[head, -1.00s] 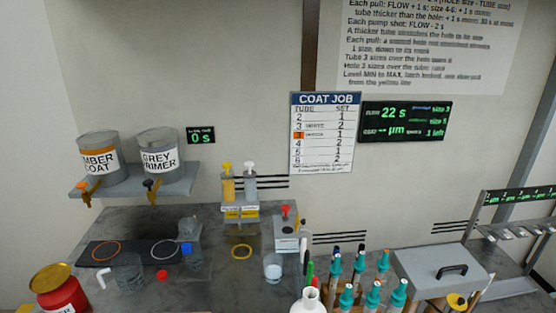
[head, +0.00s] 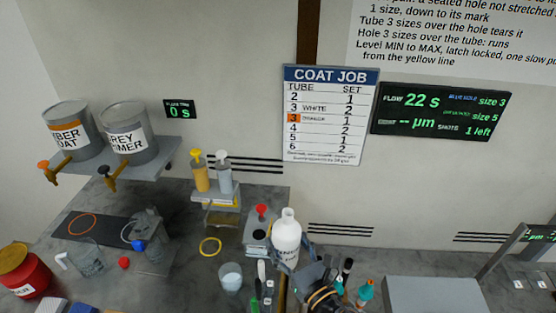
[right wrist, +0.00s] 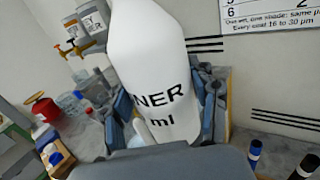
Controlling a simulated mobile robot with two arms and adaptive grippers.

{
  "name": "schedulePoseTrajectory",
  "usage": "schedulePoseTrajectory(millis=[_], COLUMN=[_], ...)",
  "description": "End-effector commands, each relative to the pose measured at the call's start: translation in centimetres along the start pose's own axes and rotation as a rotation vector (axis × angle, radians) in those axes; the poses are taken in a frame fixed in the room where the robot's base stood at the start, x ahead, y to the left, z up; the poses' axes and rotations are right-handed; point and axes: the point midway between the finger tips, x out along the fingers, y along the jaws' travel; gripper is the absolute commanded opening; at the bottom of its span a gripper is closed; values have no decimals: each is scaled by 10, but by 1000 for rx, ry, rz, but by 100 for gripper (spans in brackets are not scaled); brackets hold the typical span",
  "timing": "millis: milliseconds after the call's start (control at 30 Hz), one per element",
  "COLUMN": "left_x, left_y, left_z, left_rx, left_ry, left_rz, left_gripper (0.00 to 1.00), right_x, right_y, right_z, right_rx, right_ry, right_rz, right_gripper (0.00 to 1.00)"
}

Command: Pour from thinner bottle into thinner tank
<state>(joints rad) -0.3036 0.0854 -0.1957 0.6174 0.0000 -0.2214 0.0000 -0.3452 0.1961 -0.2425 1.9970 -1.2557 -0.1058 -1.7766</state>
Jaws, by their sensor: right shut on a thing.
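The white thinner bottle (head: 287,240) stands roughly upright in the head view, with a narrow neck and dark lettering. My right gripper (head: 301,272) is shut on it. In the right wrist view the bottle (right wrist: 158,75) leans a little and its label ends in "NER", with "ml" below. The gripper's fingers (right wrist: 165,110) lie on both sides of it. No tank has a fully readable thinner label. A clear container with a blue cap (head: 139,245) stands at left. A red can with a yellow lid (head: 28,282) has a partly cut-off label. My left gripper is not in view.
A small grey box with a red knob (head: 261,211) is close left of the bottle. A clear cup (head: 230,278), yellow ring (head: 210,247) and two pump bottles (head: 201,175) are further left. Paint cans (head: 130,140) sit on a wall shelf. Teal-capped bottles (head: 366,290) stand at right.

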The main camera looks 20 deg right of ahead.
Motion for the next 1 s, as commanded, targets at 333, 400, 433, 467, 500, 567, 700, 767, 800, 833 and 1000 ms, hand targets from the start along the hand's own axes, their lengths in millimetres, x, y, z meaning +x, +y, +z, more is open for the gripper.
schedulePoseTrajectory(millis=[333,400,433,467,500,567,700,767,800,833,1000], left_x=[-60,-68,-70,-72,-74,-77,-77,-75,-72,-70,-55], left_y=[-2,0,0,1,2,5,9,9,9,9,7], left_z=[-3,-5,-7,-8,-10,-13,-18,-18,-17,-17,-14], left_rx=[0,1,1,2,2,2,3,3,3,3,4], left_ry=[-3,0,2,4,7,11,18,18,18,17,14], left_rz=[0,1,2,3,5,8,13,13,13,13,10], left_gripper=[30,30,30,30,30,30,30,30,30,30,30], right_x=[114,130,136,142,148,155,163,164,164,164,163], right_y=[-30,-39,-42,-45,-49,-53,-58,-58,-59,-59,-62], right_z=[42,49,52,54,58,61,62,60,58,56,42], right_rx=[-15,-15,-16,-17,-17,-16,-16,-22,-29,-35,-89], right_ry=[6,10,12,13,14,16,19,19,19,18,14], right_rz=[101,109,112,114,116,118,122,122,122,122,122], right_gripper=[12,12,12,12,12,12,12,12,12,12,12])
